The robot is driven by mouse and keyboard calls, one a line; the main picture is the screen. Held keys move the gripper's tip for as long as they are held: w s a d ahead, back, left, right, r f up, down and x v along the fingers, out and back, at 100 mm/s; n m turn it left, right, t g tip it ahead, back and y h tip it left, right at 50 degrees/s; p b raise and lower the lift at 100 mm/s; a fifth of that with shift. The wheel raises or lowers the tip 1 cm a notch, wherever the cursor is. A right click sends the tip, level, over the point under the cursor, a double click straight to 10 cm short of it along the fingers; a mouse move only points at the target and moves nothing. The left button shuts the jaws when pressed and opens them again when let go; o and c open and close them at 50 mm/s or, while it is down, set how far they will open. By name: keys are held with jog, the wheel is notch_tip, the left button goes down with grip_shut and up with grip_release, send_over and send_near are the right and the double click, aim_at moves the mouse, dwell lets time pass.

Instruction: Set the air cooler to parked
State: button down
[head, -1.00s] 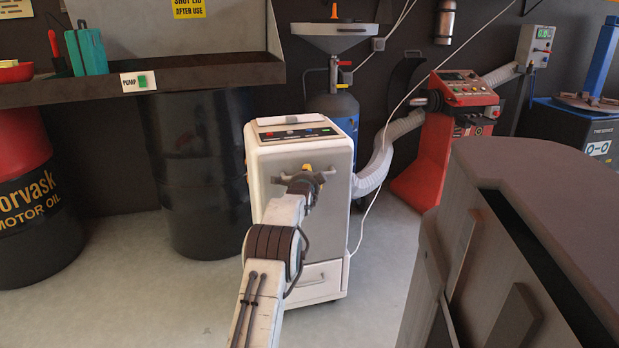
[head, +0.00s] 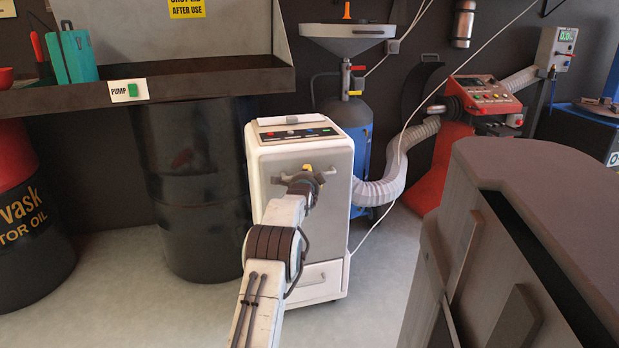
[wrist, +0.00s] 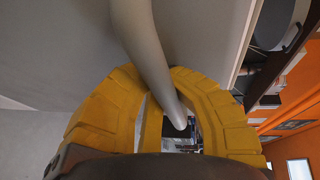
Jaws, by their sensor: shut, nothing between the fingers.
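The air cooler appears to be the white upright cabinet (head: 335,215) in the middle of the head view, with a control panel on top and a drawer low on its front. A grey bar handle (head: 325,176) crosses its upper front. My gripper (head: 306,170) is at this handle, its yellow tips mostly hidden behind my wrist. In the wrist view my yellow fingers (wrist: 160,105) are shut with nothing held between them. The handle bar (wrist: 146,45) runs across them, close to or touching; I cannot tell which. The cabinet front fills the upper left there.
A black drum (head: 190,190) stands close left, below a wash basin (head: 195,88). A blue tank with a funnel (head: 345,110) is behind the cabinet, and a red machine (head: 455,155) with a ribbed hose is to its right. A grey-brown bench (head: 550,200) fills the near right. Floor shows at left.

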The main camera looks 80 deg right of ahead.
jog(key=shift+w+r, duration=0.2)
jog(key=shift+r, duration=0.45)
jog(key=c, duration=1.2)
grip_release()
jog(key=shift+o, duration=0.9)
jog(key=shift+s, duration=0.1)
jog(key=shift+f, duration=0.1)
jog(key=shift+a, duration=0.1)
jog(key=shift+a, duration=1)
jog(key=a+r, duration=0.1)
jog(key=a, duration=0.8)
jog(key=shift+s+a+r, duration=0.15)
jog(key=shift+a+r, duration=0.2)
jog(key=shift+r, duration=0.05)
